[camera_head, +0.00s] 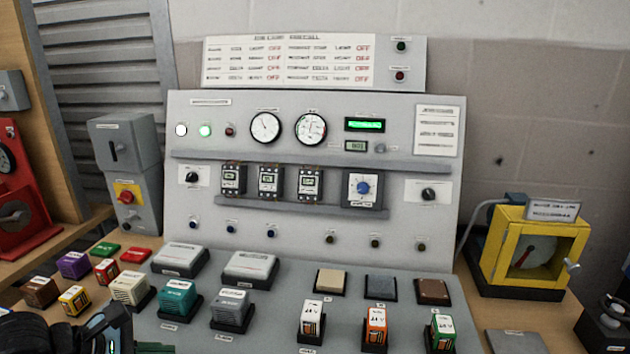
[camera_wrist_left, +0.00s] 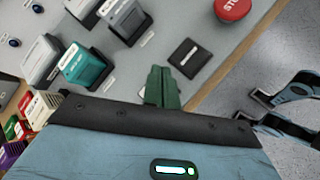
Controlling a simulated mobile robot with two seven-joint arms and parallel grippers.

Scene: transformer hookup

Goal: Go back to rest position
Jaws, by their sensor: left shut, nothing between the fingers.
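My left gripper (camera_wrist_left: 163,88) shows in the left wrist view with its green fingers shut together and nothing between them. It is over the front part of the grey console (camera_wrist_left: 150,55), near an empty black square holder (camera_wrist_left: 188,57). I cannot tell how high it is above the surface. In the head view, part of my left arm shows at the bottom left corner, with a bit of green at the lower edge. My right gripper cannot be made out in either view.
The sloped console (camera_head: 270,310) carries several blocks, including a teal one (camera_head: 177,298). Loose coloured blocks lie to its left, near a purple one (camera_head: 74,265). A yellow-framed device (camera_head: 536,250) stands at right. A red stop button (camera_wrist_left: 233,8) is near the console's edge.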

